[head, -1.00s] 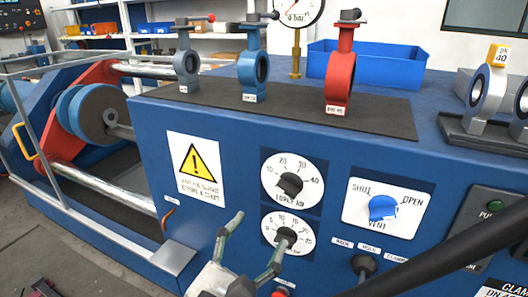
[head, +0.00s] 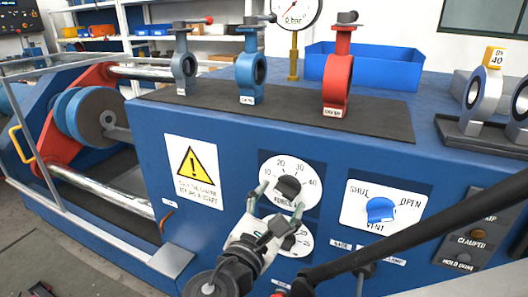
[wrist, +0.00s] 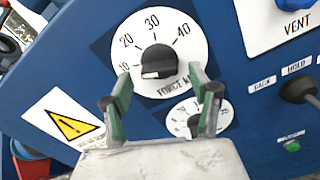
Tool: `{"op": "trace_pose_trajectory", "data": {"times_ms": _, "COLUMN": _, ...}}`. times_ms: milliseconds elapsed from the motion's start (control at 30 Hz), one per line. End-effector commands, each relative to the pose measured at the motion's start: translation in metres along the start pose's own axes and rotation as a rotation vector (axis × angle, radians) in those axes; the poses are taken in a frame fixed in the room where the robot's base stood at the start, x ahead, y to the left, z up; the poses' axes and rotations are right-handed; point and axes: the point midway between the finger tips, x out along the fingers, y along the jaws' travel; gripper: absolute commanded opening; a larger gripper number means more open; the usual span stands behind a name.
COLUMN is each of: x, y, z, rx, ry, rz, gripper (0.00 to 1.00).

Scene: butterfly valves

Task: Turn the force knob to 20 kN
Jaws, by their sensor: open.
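The force knob (head: 288,187) is a black knob on a white round dial marked 10 to 40, on the blue front panel. In the wrist view the knob (wrist: 158,60) shows a pale mark at its lower left edge, on the side of the 10. My gripper (head: 279,197) is in front of the dial's lower part. In the wrist view the two green-grey fingers of my gripper (wrist: 160,73) are apart, one on each side below the knob, with nothing between them. Whether they touch the dial is unclear.
A second dial (head: 297,239) sits just below, partly covered by my gripper. A blue vent knob (head: 380,209) is to the right and a yellow warning sign (head: 194,171) to the left. A black lever (wrist: 297,90) stands out at the right in the wrist view.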

Motion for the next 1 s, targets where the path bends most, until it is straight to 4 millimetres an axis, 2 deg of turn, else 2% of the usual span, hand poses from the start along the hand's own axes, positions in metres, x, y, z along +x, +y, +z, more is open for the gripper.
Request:
{"op": "trace_pose_trajectory", "data": {"times_ms": 100, "x": 0.013, "y": 0.0, "z": 0.0, "rx": 0.0, "ry": -0.001, "rz": -0.003, "gripper": 0.57}}
{"op": "trace_pose_trajectory", "data": {"times_ms": 300, "x": 0.025, "y": 0.0, "z": 0.0, "rx": 0.0, "ry": 0.0, "rz": -0.001, "gripper": 0.57}}
{"op": "trace_pose_trajectory", "data": {"times_ms": 667, "x": 0.027, "y": 0.0, "z": 0.0, "rx": 0.0, "ry": 0.0, "rz": 0.001, "gripper": 0.57}}
{"op": "trace_pose_trajectory", "data": {"times_ms": 1000, "x": 0.027, "y": 0.0, "z": 0.0, "rx": 0.0, "ry": 0.0, "rz": 0.0, "gripper": 0.12}}
